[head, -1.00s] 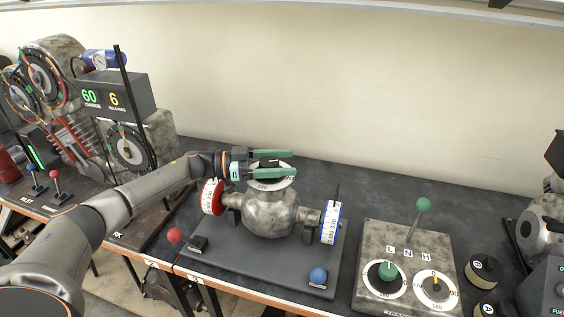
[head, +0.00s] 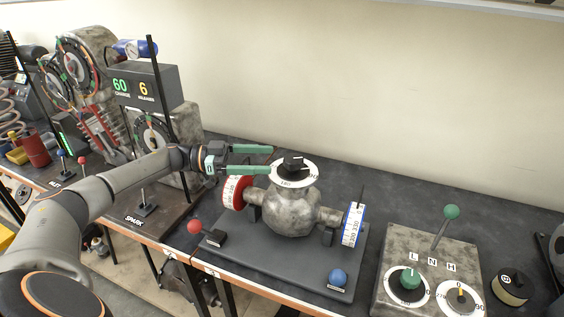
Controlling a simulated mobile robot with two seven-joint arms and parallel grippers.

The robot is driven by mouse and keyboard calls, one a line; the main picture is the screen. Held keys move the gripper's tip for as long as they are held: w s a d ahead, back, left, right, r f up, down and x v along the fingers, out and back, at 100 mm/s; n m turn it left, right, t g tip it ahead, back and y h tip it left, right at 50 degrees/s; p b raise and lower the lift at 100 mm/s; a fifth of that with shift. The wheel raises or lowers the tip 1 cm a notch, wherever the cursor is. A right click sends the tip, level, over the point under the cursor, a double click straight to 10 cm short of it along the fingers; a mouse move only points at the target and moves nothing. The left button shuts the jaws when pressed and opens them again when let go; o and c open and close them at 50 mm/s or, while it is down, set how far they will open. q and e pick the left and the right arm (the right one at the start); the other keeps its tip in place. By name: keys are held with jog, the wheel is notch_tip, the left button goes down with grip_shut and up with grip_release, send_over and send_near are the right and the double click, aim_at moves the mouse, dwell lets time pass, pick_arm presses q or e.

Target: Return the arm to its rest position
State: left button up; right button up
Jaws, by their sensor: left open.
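My left arm comes in from the left, its gripper (head: 262,159) open with two green fingers pointing right. The fingers are empty and beside the black knob (head: 293,163) on the white dial (head: 291,179), which tops a grey metal housing (head: 292,213). A gap shows between the fingertips and the knob. The housing carries a red-rimmed dial (head: 233,192) at left and a blue-rimmed dial (head: 353,225) at right. My right gripper is not in view.
A display box (head: 150,86) reading 60 and 6 stands behind my forearm, with a black post (head: 165,95). A lever panel (head: 428,262) stands right.

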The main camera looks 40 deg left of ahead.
pick_arm(q)
jog(key=shift+s+a, duration=0.4)
jog(key=shift+a, duration=0.2)
jog(key=shift+r, duration=0.1)
